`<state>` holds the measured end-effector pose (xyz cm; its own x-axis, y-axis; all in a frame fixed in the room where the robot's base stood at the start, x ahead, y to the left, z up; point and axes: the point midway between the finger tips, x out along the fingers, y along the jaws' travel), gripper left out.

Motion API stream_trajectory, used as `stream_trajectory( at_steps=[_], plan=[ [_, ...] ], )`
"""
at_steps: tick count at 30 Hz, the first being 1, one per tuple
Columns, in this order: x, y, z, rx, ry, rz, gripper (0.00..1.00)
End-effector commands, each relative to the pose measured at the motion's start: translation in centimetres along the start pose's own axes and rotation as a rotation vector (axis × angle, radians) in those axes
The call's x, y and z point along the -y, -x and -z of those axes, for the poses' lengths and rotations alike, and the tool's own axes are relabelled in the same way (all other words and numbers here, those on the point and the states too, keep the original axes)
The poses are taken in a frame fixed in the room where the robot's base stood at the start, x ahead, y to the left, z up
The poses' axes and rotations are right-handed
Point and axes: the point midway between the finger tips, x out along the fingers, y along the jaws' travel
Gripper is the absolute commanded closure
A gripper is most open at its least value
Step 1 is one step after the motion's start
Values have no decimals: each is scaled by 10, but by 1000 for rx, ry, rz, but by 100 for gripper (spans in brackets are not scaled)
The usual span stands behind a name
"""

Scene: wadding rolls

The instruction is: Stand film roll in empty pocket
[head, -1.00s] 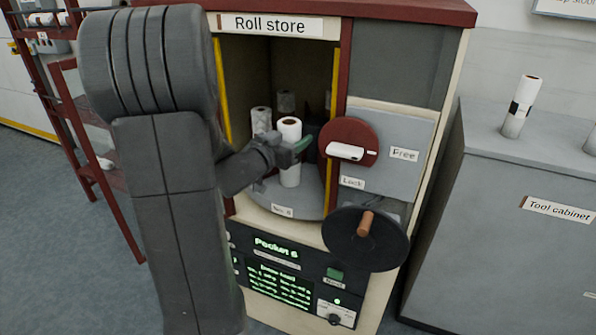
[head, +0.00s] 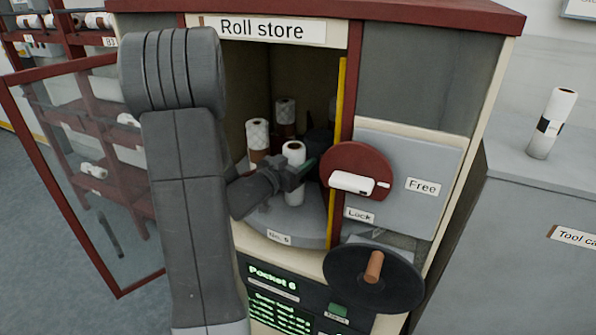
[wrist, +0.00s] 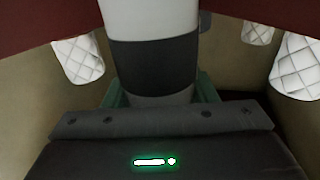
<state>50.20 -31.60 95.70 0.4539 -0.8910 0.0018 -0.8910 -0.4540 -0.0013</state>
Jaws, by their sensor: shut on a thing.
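A white film roll (head: 294,153) with a dark band (wrist: 154,66) stands upright inside the roll store, above the front of the grey turntable (head: 310,232). My gripper (head: 299,172) reaches in through the opening and is shut on the roll.
Quilted rolls (head: 257,137) (head: 285,112) stand behind on the turntable. A yellow-edged post (head: 341,150) and the red disc with white handle (head: 358,184) bound the opening's right. A black handwheel (head: 372,278) is below. A glass door (head: 95,180) stands open at left.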

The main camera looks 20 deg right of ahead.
Motion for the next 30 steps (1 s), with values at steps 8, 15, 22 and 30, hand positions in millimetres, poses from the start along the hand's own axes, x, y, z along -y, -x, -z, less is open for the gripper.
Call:
stream_trajectory(
  at_steps=[8, 15, 22, 30],
  plan=[
    [0, 0, -26, -1, 0, 1, 84],
    [0, 0, -28, -1, 1, 0, 84],
    [0, 0, -28, 1, 1, 0, 26],
    [0, 0, -26, 1, 1, 0, 26]
  ],
)
